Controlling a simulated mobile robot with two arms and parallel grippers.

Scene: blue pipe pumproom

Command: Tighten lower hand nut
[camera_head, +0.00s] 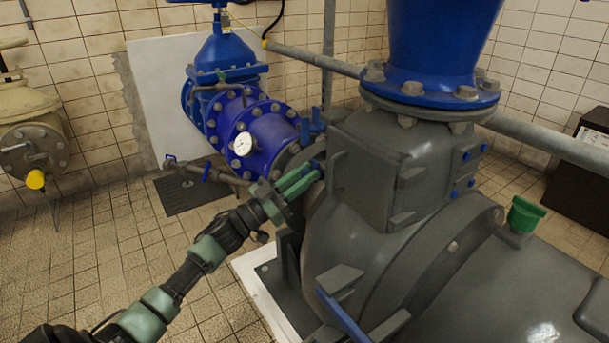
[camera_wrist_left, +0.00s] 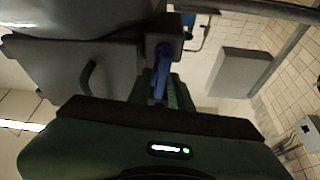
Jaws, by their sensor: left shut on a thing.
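My left gripper (camera_head: 308,176) reaches in from the lower left to the side of the grey pump housing (camera_head: 375,165). Its green fingers are shut on a blue hand nut, which is mostly hidden by the fingers in the head view. In the left wrist view the blue hand nut (camera_wrist_left: 160,68) shows as a blue piece between the fingers (camera_wrist_left: 158,92), against a dark grey block. Another blue hand nut (camera_head: 304,131) stands just above the gripper in the head view, apart from it. My right gripper is in neither view.
The blue pipe (camera_head: 265,135) with a white gauge (camera_head: 243,144) is behind the gripper. A blue-handled small valve pipe (camera_head: 215,174) lies left of it. The tiled floor (camera_head: 95,260) at the left is clear. A green cap (camera_head: 525,214) sits on the pump at right.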

